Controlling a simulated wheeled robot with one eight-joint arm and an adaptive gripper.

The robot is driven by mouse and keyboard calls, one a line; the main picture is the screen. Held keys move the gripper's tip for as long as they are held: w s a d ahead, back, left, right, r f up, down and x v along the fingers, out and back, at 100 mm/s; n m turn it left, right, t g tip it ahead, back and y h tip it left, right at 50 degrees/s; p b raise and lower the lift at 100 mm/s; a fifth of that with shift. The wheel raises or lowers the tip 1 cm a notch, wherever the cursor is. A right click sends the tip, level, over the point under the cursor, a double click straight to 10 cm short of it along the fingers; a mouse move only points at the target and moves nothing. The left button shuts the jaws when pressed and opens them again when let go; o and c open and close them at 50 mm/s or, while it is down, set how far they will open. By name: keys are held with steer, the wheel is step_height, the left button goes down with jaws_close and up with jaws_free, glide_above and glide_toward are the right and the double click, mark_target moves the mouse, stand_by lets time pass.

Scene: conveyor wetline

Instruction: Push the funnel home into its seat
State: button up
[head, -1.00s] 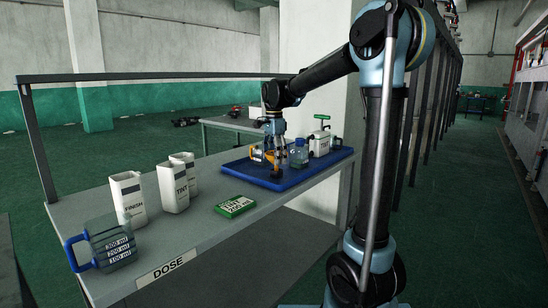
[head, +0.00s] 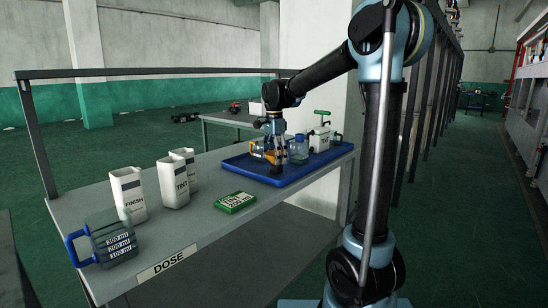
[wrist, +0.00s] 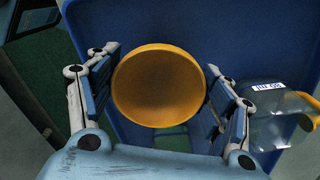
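The funnel (wrist: 158,86) is orange-yellow. In the wrist view its round mouth faces the camera between the two fingers of my gripper (wrist: 160,80). The finger pads lie close against both sides of the rim and appear to hold it; the exact contact is partly hidden. In the head view my gripper (head: 274,158) is low over the blue tray (head: 285,181), with orange parts of the funnel (head: 261,153) showing by the fingers. The funnel's spout and its seat are hidden, so I cannot tell how deep it sits.
A clear container (wrist: 280,122) with a yellow part stands close to the right finger. Beside my gripper are a clear bottle (head: 298,150) and a white can (head: 320,140).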

steer(key=shift+o, duration=1)
steer(key=shift+r, duration=0.15)
step_height(320, 180, up, 12)
steer(key=shift+w+f, duration=0.15)
steer(key=shift+f, duration=0.05)
steer(key=s+d+f+n+t, duration=0.1)
steer(key=s+d+f+n, duration=0.3)
steer(key=s+d+f, duration=0.65)
steer(key=s+d+f+n+t, duration=0.1)
steer(key=s+d+f+n, duration=0.55)
steer(key=s, duration=0.65)
steer(key=s+d+f+n, duration=0.1)
steer(key=s+d+f, duration=0.4)
steer(key=s+f, duration=0.3)
step_height(320, 180, down, 4)
steer(key=shift+n, duration=0.35)
